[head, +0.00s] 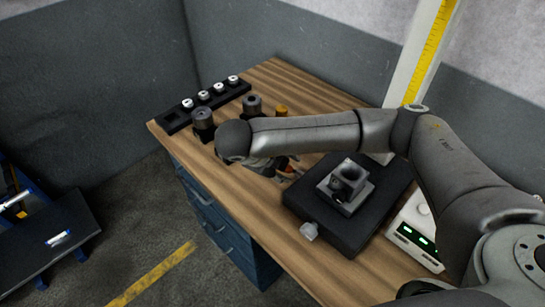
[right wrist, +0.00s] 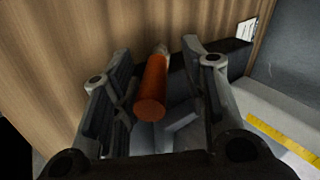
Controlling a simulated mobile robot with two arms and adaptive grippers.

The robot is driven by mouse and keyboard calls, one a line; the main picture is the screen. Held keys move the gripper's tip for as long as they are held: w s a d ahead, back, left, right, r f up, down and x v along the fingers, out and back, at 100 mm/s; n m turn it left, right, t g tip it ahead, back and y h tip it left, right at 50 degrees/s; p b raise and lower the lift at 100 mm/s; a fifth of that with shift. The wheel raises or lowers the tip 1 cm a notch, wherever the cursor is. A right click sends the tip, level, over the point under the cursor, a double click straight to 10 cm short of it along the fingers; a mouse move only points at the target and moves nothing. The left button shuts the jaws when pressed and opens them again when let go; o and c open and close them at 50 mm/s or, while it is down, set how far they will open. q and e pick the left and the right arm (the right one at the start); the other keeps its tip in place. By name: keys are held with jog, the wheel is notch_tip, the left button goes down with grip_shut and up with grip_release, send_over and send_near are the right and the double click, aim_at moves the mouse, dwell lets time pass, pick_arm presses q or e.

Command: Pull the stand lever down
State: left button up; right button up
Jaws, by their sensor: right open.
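The stand lever has an orange cylindrical grip (right wrist: 151,92) on a pale metal rod. In the right wrist view it lies between the two fingers of my right gripper (right wrist: 157,58), which is open, with a gap visible on each side. In the head view my right gripper (head: 284,169) is mostly hidden behind my own wrist, and only a little orange shows by its fingers. The stand has a white column (head: 405,75) with a yellow scale and a black base plate (head: 325,222). My left gripper is not in view.
A grey block (head: 338,199) with a bored part sits on the base plate. A white box with green displays (head: 408,237) stands to its right. A black rack (head: 178,121) and dark holders (head: 203,119) stand at the far left of the wooden bench (head: 270,235). Walls close the back.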

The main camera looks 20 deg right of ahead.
jog(key=v, duration=1.1)
